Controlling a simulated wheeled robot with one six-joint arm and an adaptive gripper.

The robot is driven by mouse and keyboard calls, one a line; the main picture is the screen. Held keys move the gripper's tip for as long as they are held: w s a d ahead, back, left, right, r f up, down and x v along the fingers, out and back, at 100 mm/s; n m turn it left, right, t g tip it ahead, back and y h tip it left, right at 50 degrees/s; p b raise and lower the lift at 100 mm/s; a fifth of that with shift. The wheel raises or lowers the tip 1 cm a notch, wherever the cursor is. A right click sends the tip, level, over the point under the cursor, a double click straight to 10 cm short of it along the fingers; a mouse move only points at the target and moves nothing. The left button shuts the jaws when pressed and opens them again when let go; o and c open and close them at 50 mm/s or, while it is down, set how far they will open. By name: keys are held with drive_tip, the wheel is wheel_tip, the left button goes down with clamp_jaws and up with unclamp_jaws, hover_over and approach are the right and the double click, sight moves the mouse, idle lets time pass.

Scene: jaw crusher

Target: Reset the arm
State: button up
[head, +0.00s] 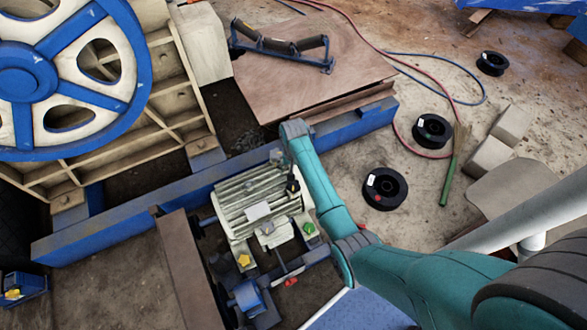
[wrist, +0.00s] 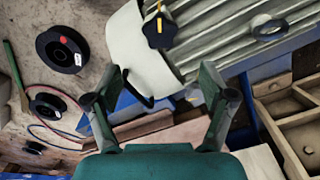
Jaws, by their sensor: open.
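My arm (head: 330,200) reaches from the lower right up over the right side of a ribbed cream motor (head: 250,195). My gripper (wrist: 160,96) is open and empty in the wrist view, with its two fingers spread wide. The motor's ribbed housing (wrist: 225,35) and a black star knob (wrist: 158,30) fill the top of the wrist view, beyond the fingers. I cannot make out the fingers clearly in the head view. No contact between the fingers and the motor can be told.
A blue spoked flywheel (head: 28,75) stands at the left. A blue beam (head: 120,215) runs behind the motor. Yellow (head: 244,260) and green (head: 309,228) knobs sit near the motor.

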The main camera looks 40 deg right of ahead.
drive_tip(key=shift+r, duration=0.35)
idle(0.3)
drive_tip(key=s+a+f+n+t, duration=0.1)
drive_tip(key=s+a+f+t, duration=0.1)
drive_tip(key=s+a+f, duration=0.3)
drive_tip(key=s+a+f+n+t, duration=0.1)
drive_tip(key=s+a+f+t, duration=0.1)
drive_tip(key=s, duration=0.5)
drive_tip(key=s+a+r+n+t+h, duration=0.1)
drive_tip(key=s+a+r+n+t, duration=0.25)
drive_tip(key=s, duration=0.75)
drive_tip(key=s+a+r+n+t, duration=0.1)
drive_tip(key=s+r, duration=0.4)
drive_tip(key=r, duration=0.5)
drive_tip(key=s+a+r+t, duration=0.3)
drive_tip(key=s+r, duration=0.3)
drive_tip(key=r, duration=0.5)
drive_tip(key=s+a+r+n+t+y, duration=0.1)
drive_tip(key=s+a+r+t, duration=0.1)
drive_tip(key=s+r, duration=0.4)
wheel_tip(320, 180, up, 5)
drive_tip(key=shift+s+r+n+t, duration=0.15)
drive_tip(key=shift+n+t, duration=0.2)
drive_tip(key=shift+t, duration=0.3)
